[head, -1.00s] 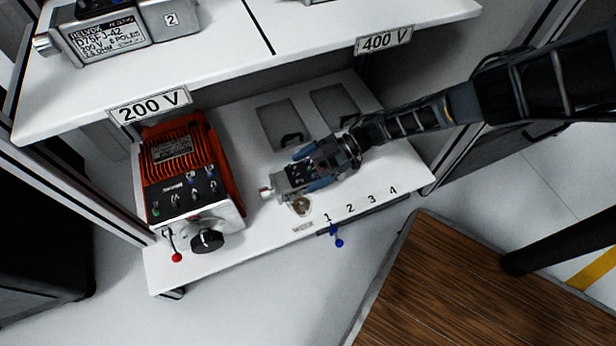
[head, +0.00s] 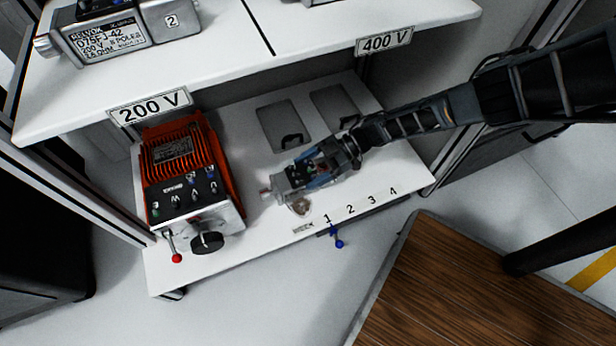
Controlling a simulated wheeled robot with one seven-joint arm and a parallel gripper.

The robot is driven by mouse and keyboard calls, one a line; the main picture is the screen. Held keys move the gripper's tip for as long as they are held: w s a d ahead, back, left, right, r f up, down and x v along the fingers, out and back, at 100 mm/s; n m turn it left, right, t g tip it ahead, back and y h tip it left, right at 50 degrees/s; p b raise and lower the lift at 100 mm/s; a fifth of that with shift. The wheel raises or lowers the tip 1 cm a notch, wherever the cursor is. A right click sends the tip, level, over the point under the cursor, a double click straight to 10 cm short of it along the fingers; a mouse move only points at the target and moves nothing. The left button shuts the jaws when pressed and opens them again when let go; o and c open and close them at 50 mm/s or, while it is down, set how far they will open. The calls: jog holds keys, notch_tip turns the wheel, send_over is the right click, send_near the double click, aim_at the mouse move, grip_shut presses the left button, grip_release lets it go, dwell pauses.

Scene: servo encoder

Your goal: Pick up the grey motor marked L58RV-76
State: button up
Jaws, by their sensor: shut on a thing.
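A small grey motor (head: 283,187) is on the lower white shelf, right of the red drive unit, with its shaft end pointing left. My gripper (head: 308,177) reaches in from the right and is shut on this motor, its blue-grey fingers along the motor's two long sides. The motor's marking cannot be read here, as the gripper covers much of it. I cannot tell whether it is clear of the shelf. Another grey motor (head: 108,40), with a plate reading D75FJ-42, 200 V, lies on the upper shelf at left.
The red and white drive unit (head: 186,170) with knobs and a red-tipped lever stands close left of the gripper. The upper shelf (head: 225,60), labelled 200 V and 400 V, overhangs behind. A blue-knobbed selector (head: 338,241) sits at the front edge by 1. A wooden top (head: 450,290) is front right.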

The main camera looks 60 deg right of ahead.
grip_shut()
jog(key=shift+r, duration=0.2)
